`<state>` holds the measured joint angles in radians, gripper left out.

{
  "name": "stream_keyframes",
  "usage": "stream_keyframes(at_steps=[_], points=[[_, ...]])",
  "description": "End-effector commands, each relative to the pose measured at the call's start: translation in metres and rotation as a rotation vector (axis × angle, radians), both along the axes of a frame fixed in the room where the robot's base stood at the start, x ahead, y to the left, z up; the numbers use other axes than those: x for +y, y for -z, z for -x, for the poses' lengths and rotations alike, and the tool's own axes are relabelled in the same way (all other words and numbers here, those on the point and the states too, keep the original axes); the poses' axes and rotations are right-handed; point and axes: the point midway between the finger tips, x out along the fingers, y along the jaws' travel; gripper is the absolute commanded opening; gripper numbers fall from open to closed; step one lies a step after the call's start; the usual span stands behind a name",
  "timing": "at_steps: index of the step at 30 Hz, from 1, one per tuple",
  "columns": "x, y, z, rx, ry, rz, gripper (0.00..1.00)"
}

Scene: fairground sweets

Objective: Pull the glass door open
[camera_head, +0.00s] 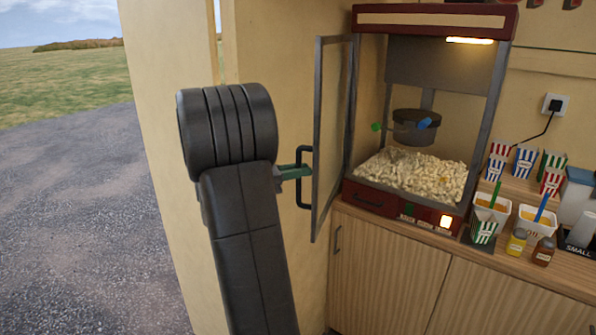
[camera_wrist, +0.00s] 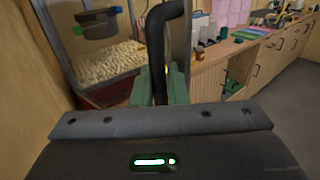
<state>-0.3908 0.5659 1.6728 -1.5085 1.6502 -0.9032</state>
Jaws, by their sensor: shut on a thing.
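The popcorn machine's glass door (camera_head: 333,130) stands swung wide open to the left, its edge turned toward me. Its dark bar handle (camera_head: 302,178) is on the outer left side of the frame. My gripper (camera_head: 296,172) has green fingers shut on the handle. In the wrist view the dark handle (camera_wrist: 157,50) rises between the green fingers of my gripper (camera_wrist: 160,88). The popcorn machine (camera_head: 435,22) has a dark red top and base, and its front is uncovered. My arm hides part of the wall, not the door.
Popcorn (camera_head: 415,173) is heaped inside the machine under a dark kettle (camera_head: 416,127). Striped boxes (camera_head: 524,161), sauce tubs (camera_head: 537,222) and small bottles (camera_head: 516,241) crowd the wooden counter to the right. A cream wall (camera_head: 170,100) stands close on the left of the door.

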Motion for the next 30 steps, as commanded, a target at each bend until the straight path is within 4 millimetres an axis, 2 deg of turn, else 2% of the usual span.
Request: stream_keyframes(at_steps=[3, 4, 5, 13, 17, 20, 30], points=[[0.000, -0.002, -0.001, -0.003, -0.001, 0.000, 0.00], [0.000, -0.002, -0.001, -0.003, -0.001, 0.000, 0.17], [0.000, -0.002, -0.001, -0.003, -0.001, 0.000, 0.18], [0.000, -0.001, 0.000, -0.002, -0.001, -0.001, 0.18], [0.008, 0.000, 0.002, -0.002, -0.002, -0.002, 0.18], [0.022, 0.001, 0.006, -0.002, -0.004, -0.001, 0.18], [0.092, 0.002, 0.026, -0.003, -0.005, -0.002, 0.18]])
